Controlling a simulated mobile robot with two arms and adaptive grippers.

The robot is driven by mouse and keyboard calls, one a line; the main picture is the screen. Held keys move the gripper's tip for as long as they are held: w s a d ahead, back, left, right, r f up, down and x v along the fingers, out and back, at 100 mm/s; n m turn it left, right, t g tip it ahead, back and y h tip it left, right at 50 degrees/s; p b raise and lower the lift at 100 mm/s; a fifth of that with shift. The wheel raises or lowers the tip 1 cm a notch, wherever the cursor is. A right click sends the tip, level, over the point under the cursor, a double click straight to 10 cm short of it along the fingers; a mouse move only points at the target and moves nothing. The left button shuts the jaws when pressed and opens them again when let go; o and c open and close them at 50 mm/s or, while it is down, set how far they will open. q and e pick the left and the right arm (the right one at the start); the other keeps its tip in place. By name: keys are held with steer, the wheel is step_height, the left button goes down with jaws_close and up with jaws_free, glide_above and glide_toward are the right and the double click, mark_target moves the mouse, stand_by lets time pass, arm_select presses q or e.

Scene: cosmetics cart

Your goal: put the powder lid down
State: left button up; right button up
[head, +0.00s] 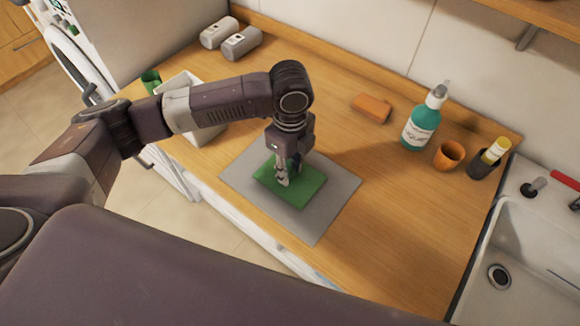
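My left gripper (286,180) points down over a green board (308,190), which lies on a grey mat (330,215) on the wooden counter. Its fingertips are at or just above the board. The fingers are small and seen from above, so I cannot tell whether they are open, or shut on something. I cannot make out a powder lid; if it is there, the gripper hides it. My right gripper is not in view.
A white bin (180,85) stands behind my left arm. At the right are an orange block (371,108), a teal soap bottle (420,127), an orange cup (449,155), a dark holder (481,165) and a sink (530,245). Two grey canisters (232,38) are at the back.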

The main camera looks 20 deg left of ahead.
mark_target(290, 171)
arm_select(q)
steer(key=shift+o, duration=0.3)
steer(key=shift+r, duration=0.1)
steer(key=shift+r, duration=0.25)
step_height(290, 171, up, 12)
steer(key=b, duration=0.2)
steer(key=shift+f, duration=0.2)
